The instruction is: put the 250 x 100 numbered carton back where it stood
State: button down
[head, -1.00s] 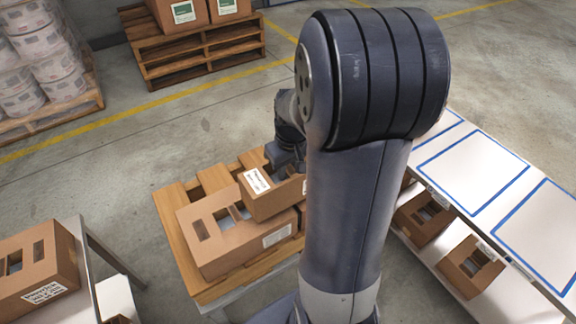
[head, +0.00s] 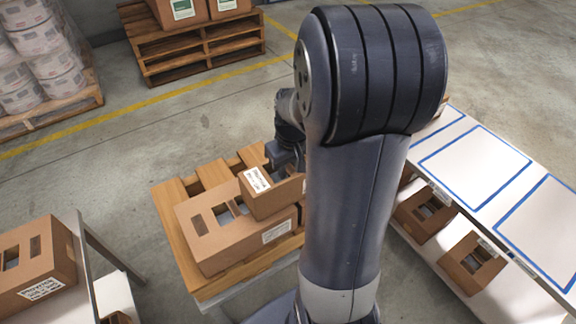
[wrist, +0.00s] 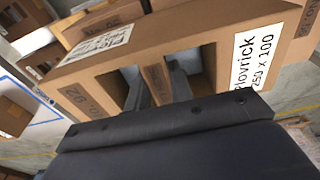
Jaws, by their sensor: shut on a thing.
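The numbered carton, brown with a white label reading 250 x 100 (wrist: 205,45), fills the wrist view; it also shows in the head view (head: 270,199). My gripper (wrist: 158,88) has its fingers in the two slots of the carton's top face and is shut on it. In the head view my gripper (head: 285,153) is partly hidden behind my arm. The carton is over the slatted wooden pallet (head: 176,200), overlapping the right end of a larger slotted carton (head: 215,245). I cannot tell whether it touches anything beneath.
A white bench with blue outlined rectangles (head: 475,160) stands at right, with slotted cartons (head: 425,214) on its lower shelf. Another carton (head: 38,268) is on a table at left. Stacked pails (head: 50,60) and a loaded pallet (head: 200,50) stand at the back. Open floor lies between.

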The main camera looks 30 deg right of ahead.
jog(key=c, duration=1.2)
grip_release()
jog(key=shift+o, duration=0.2)
jog(key=shift+r, duration=0.1)
notch_tip(320, 180, up, 10)
jog(key=s+p, duration=0.1)
jog(key=shift+s+r+p, duration=0.15)
jog(key=shift+r+p, duration=0.1)
jog(key=shift+p, duration=0.05)
jog(key=f, duration=0.3)
jog(key=w+f+b, duration=0.1)
jog(key=f, duration=0.6)
jog(key=shift+w+f, duration=0.15)
jog(key=shift+f, duration=0.15)
jog(key=shift+r, duration=0.15)
jog(key=shift+r, duration=0.1)
